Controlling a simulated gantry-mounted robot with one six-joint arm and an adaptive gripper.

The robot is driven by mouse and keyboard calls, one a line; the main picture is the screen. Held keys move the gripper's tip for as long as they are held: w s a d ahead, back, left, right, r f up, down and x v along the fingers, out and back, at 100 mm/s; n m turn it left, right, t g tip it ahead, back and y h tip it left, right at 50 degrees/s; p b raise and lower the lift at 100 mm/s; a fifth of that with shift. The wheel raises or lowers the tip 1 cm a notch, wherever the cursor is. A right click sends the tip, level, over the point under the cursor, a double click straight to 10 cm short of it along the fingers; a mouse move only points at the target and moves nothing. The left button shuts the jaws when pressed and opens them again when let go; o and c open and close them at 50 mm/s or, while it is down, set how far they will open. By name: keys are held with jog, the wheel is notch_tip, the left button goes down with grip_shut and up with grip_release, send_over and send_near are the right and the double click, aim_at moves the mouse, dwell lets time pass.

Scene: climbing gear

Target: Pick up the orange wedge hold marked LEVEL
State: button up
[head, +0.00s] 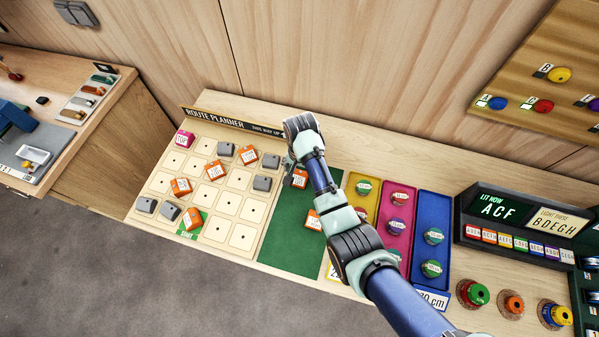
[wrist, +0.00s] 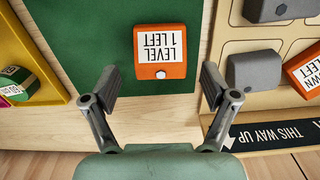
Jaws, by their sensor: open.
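The orange wedge hold marked LEVEL 1 LEFT (wrist: 162,50) lies at the edge of a green mat (wrist: 85,35) in the wrist view, label upward. In the head view an orange hold (head: 299,180) shows on the green mat beside my arm, its label too small to read. My gripper (wrist: 158,84) is open and empty. Its two fingers stand apart on either side of the hold's line, with the hold just ahead of the fingertips. In the head view the fingers are hidden behind my wrist.
A route planner board (head: 217,230) with grey and orange pieces is left of the mat. A second orange hold (head: 313,220) lies on the mat. A grey block (wrist: 256,71) sits near the right finger. A yellow tray (wrist: 18,50) is at the left. Coloured trays stand right of the mat.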

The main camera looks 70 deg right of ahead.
aim_at(300, 173)
jog(key=shift+f, duration=0.85)
jog(key=c, duration=1.3)
jog(key=shift+o, duration=0.2)
jog(key=shift+r, duration=0.15)
notch_tip(300, 173, up, 20)
jog(key=p, duration=1)
